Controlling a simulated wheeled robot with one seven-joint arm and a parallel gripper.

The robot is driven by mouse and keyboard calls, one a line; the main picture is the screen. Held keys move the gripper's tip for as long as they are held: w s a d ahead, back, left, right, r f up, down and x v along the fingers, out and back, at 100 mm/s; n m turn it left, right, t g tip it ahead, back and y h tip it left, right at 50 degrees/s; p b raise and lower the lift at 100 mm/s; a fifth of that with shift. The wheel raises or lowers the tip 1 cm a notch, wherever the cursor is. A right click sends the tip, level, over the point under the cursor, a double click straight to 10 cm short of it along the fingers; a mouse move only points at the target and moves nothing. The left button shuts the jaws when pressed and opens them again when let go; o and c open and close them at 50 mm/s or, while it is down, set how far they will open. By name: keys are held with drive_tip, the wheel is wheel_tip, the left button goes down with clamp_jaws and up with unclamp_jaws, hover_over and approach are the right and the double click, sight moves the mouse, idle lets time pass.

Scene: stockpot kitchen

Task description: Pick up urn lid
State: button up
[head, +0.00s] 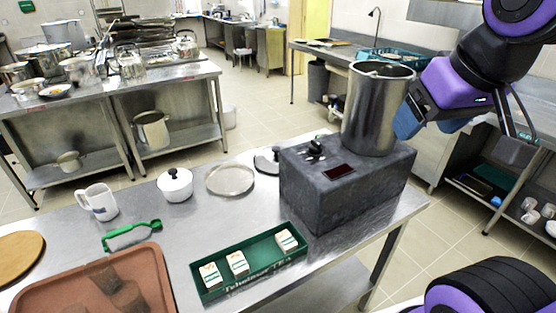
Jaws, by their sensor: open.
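The urn (372,115) is a tall steel cylinder on a dark grey box-shaped base (325,190) at the right end of the steel table. Its top looks uncovered, with something dark inside. A dark, round lid-like piece with a black knob (267,161) lies on the table left of the base and is partly hidden by it. It may be the urn lid. A flat, pale round disc (230,179) lies left of it. My gripper (517,142) is at the right, beyond the urn and well apart from both round pieces; it is open and empty, its fingertips hard to make out.
A white lidded pot (175,184), a white mug (98,202), a green-handled tool (131,235), a brown tray (95,286) and a green tea box (245,272) stand on the table (165,228). The tall urn stands between my gripper and these things.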

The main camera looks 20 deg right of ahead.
drive_tip(key=shift+w, duration=0.1)
drive_tip(key=m+g+y, duration=0.3)
drive_tip(key=m+y, duration=0.1)
drive_tip(key=m, duration=1.9)
hover_over(277, 148)
drive_tip(key=s+d, duration=0.1)
drive_tip(key=d, duration=0.3)
wheel_tip(277, 148, down, 30)
drive_tip(key=x, duration=1.1)
drive_tip(key=shift+s+a, duration=0.3)
drive_tip(key=shift+s, duration=0.1)
drive_tip(key=c, duration=1.1)
drive_tip(key=shift+r, duration=0.1)
